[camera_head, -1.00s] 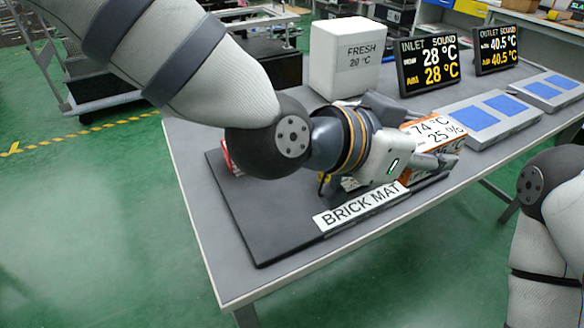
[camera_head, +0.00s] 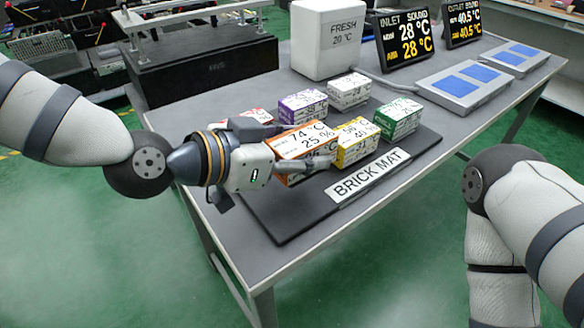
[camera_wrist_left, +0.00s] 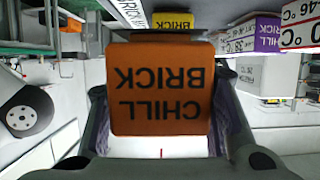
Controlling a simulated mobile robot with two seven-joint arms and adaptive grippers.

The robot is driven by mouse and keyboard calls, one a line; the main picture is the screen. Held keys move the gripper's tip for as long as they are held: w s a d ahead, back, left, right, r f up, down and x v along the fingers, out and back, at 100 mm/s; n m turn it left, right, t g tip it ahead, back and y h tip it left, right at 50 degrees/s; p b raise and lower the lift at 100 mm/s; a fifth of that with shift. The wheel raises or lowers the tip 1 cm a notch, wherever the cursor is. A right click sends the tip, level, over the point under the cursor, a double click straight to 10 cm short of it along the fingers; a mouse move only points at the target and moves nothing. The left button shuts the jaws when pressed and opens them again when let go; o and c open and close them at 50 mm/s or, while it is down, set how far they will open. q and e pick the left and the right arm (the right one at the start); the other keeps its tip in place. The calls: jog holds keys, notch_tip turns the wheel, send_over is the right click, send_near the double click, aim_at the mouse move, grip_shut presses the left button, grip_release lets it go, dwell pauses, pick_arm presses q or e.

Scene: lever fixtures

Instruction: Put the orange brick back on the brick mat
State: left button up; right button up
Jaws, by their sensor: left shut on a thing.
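The orange brick (camera_head: 302,142) has a white label reading 74 °C and 25 % in the head view. My left gripper (camera_head: 290,150) is shut on it at the left side of the black brick mat (camera_head: 282,222). In the left wrist view the orange brick (camera_wrist_left: 160,88) sits between the two fingers, with CHILL BRICK upside down on its face. I cannot tell whether it touches the mat. A yellow brick (camera_head: 358,142) is just right of it on the mat. Of my right arm only links show at the right edge; its gripper is out of view.
Purple (camera_head: 303,105), white (camera_head: 348,90), green (camera_head: 398,118) and red-marked (camera_head: 257,116) bricks stand on the mat. Behind are a white FRESH box (camera_head: 327,40), two black displays (camera_head: 404,38) and grey units with blue pads (camera_head: 462,85). The mat's front left is bare.

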pick_arm(q)
jog(key=shift+w+a+f, duration=0.4)
jog(key=shift+a+f, duration=0.15)
jog(key=shift+f, duration=0.25)
jog(key=shift+w+a+f+b, duration=0.15)
jog(key=shift+f+b, duration=0.1)
jog(key=shift+f, duration=0.75)
jog(key=shift+s+a+f+b, duration=0.1)
jog(key=shift+f+b, duration=0.1)
jog(key=shift+f, duration=0.8)
jog(key=o, duration=1.4)
pick_arm(e)
jog(key=shift+s+f, duration=0.6)
jog(key=shift+f, duration=0.05)
pick_arm(q)
jog(key=shift+r, duration=0.1)
jog(key=shift+a+r, duration=0.2)
jog(key=shift+r, duration=0.1)
jog(key=p+v, duration=0.2)
jog(key=v, duration=0.8)
jog(key=shift+s+a+r, duration=0.15)
jog(key=shift+s+a, duration=0.4)
jog(key=shift+a, duration=0.05)
pick_arm(e)
jog(key=w+r, duration=0.2)
jog(key=shift+w+r, duration=0.2)
jog(key=shift+r, duration=0.1)
